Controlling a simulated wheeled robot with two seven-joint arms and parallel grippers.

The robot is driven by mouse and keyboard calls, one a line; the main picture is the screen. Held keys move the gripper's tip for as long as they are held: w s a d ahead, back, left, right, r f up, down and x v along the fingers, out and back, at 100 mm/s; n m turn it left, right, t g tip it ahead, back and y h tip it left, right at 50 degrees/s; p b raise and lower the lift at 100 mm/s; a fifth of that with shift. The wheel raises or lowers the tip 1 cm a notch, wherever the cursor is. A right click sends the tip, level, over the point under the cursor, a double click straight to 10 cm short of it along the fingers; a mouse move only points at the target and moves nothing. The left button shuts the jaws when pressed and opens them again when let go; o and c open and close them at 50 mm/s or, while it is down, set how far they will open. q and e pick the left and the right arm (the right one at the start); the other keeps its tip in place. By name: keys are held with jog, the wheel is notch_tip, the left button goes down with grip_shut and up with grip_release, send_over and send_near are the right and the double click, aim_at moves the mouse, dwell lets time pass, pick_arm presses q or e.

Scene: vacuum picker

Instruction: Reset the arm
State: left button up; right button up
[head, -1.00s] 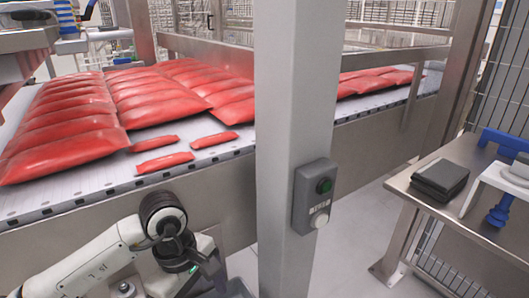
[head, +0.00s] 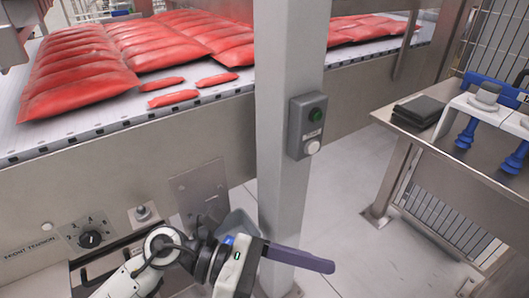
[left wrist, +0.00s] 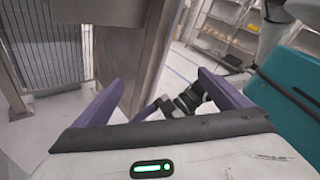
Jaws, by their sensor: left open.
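My left arm comes in from the bottom left in the head view. My left gripper (head: 326,265) has a purple finger that points right, across the front of the lower grey post (head: 283,190). In the left wrist view both purple fingers of my left gripper (left wrist: 160,79) are spread wide apart with nothing between them. I cannot tell from these views whether the fingers touch the post.
Red bags (head: 80,75) lie on the conveyor (head: 100,126) at the upper left. A control box (head: 307,125) is on the post. A metal table (head: 455,150) at right holds a black case (head: 420,108) and blue suction tools (head: 466,133). A dial panel (head: 90,238) is at lower left.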

pick_arm(q)
jog(key=w+a+r+n+t+h, duration=0.3)
jog(key=w+r+n+t+h, duration=0.3)
jog(key=n+t, duration=0.65)
jog(key=w+a+f+n+t+y, duration=0.3)
jog(key=a+f+n+t+y, duration=0.25)
jog(key=n, duration=0.75)
jog(key=w+a+f+n+t+y, duration=0.35)
jog(key=a+n+y, duration=0.4)
jog(key=n, duration=0.45)
jog(key=s+a+f+n+g+y, duration=0.35)
jog(key=s+f+n, duration=0.3)
jog(key=f, duration=0.35)
jog(key=s+a+f+n+g+y, duration=0.25)
jog(key=s+f+n+g, duration=0.3)
jog(key=s+f, duration=0.4)
notch_tip(320, 180, up, 7)
jog(key=w+a+p, duration=0.1)
jog(key=p, duration=1.2)
jog(key=shift+a+p, duration=0.3)
pick_arm(e)
notch_tip(320, 180, up, 8)
jog(key=d, duration=0.1)
jog(key=shift+s+g+h, duration=0.3)
jog(key=shift+s, duration=0.05)
pick_arm(q)
jog(key=shift+w+g, duration=0.15)
jog(key=shift+g, duration=0.1)
